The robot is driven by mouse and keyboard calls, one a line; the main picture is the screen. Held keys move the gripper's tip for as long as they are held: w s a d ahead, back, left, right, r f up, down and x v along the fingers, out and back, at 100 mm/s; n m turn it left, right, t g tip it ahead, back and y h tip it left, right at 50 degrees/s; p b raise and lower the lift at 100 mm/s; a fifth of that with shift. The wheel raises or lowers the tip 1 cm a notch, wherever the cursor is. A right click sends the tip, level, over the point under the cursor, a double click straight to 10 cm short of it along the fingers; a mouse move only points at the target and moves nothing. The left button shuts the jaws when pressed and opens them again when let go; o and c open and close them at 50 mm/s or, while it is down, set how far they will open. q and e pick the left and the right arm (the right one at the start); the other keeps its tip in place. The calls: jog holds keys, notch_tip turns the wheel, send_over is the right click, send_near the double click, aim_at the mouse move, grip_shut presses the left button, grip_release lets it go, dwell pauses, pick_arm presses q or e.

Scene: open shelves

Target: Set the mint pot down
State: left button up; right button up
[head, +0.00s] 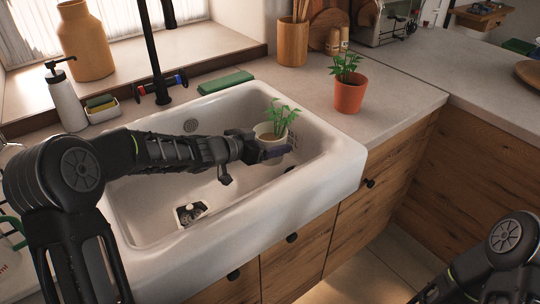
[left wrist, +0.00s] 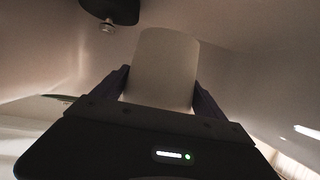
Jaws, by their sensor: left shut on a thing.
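The mint pot (head: 272,136) is a cream pot with a leafy green plant. My left gripper (head: 268,150) is shut on it and holds it inside the right part of the white sink (head: 345,180), in the head view. In the left wrist view the pot (left wrist: 165,65) shows as a pale cylinder between the two dark fingers; its plant does not show there. The pot looks roughly upright. I cannot tell whether its base touches the sink. Part of my right arm shows at the lower right; its gripper is out of frame.
A terracotta pot with a green plant (head: 349,92) stands on the counter (head: 400,100) right of the sink. A utensil holder (head: 292,42), green sponge (head: 226,82), black faucet (head: 155,60) and soap bottle (head: 66,100) stand behind. Counter beside the terracotta pot is clear.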

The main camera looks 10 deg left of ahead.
pick_arm(q)
notch_tip(320, 180, down, 5)
jog(key=shift+r+b, duration=0.1)
jog(key=shift+b, duration=0.75)
jog(key=o, duration=2)
jog(key=p+v, duration=0.2)
jog(key=v, duration=1)
